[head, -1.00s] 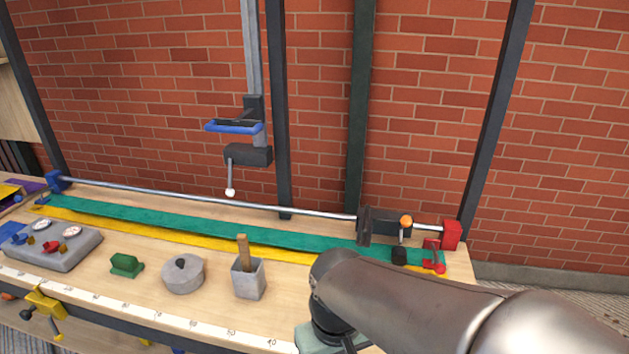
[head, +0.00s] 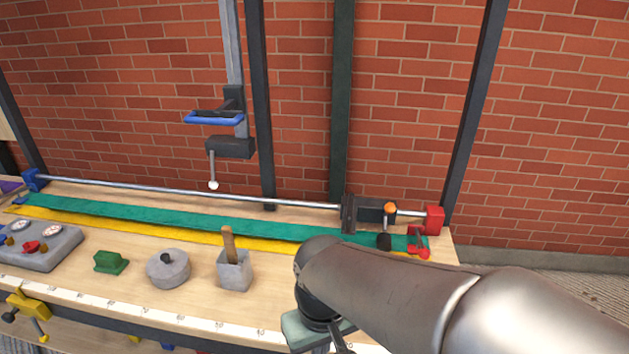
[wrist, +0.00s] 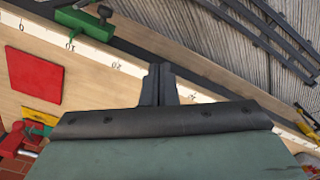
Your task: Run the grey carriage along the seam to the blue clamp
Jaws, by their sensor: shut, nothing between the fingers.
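The dark grey carriage (head: 372,210) sits on the metal rail (head: 190,194) near its right end. It has an orange knob (head: 390,208) and a black handle (head: 384,241) hanging over the green strip (head: 180,221). This strip lies along a yellow strip (head: 130,227), where the seam runs. A small blue piece (head: 19,200), perhaps the blue clamp, is at the strips' far left end. A red clamp (head: 418,242) grips the right end. My gripper (wrist: 158,70) is shut and empty in the wrist view, above the bench's front part. Its fingertips are hidden in the head view.
A blue block (head: 35,179) and a red block (head: 434,219) end the rail. A blue-handled fixture (head: 215,119) hangs above. A green clamp (wrist: 88,20) is on the bench edge.

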